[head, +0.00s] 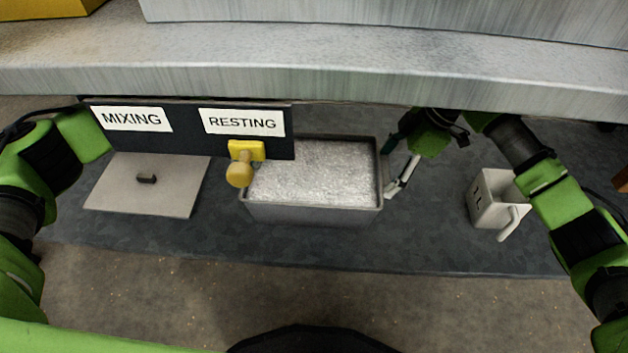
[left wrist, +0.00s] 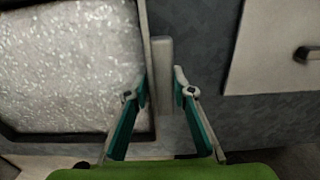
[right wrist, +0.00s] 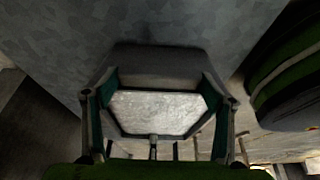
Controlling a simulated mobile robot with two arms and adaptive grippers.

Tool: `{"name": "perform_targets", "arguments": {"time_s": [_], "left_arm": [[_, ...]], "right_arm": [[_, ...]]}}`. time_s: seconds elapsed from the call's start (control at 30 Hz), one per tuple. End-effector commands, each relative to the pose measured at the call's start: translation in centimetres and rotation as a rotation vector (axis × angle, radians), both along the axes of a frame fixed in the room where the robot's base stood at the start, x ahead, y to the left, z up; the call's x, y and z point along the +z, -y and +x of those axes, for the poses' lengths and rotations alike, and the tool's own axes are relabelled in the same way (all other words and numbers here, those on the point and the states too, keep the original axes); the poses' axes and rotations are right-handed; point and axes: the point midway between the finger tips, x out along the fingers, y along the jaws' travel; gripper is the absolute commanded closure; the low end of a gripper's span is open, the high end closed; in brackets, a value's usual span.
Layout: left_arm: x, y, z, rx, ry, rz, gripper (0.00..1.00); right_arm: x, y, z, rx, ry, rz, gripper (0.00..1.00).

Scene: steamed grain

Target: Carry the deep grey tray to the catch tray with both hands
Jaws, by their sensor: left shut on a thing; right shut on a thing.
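The deep grey tray (head: 315,213) stands on the dark counter in the head view, full of a pale, glittering grain. My right gripper (head: 395,178) is at the tray's right end and shut on it. In the right wrist view the fingers (right wrist: 157,80) flank the tray's grey end (right wrist: 158,62). In the left wrist view, my left gripper (left wrist: 160,78) is shut on a grey grip at the end of the tray (left wrist: 163,60). In the head view this gripper is hidden behind the sign. I cannot make out the catch tray.
A dark sign (head: 190,143) reading MIXING and RESTING hides the tray's left end. A yellow knob (head: 240,172) juts out before it. A flat grey lid (head: 140,192) lies left, a pale measuring cup (head: 490,205) stands right. A thick grey ledge (head: 300,65) crosses above.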

Motion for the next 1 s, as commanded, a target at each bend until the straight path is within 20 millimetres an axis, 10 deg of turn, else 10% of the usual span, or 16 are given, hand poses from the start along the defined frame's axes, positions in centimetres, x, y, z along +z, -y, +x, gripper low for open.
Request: {"name": "perform_targets", "arguments": {"time_s": [1.0], "left_arm": [[5.5,0.0,0.2,0.0,0.008,-0.002,1.0]], "right_arm": [[5.5,-0.2,0.2,0.0,0.008,0.006,0.8]]}}
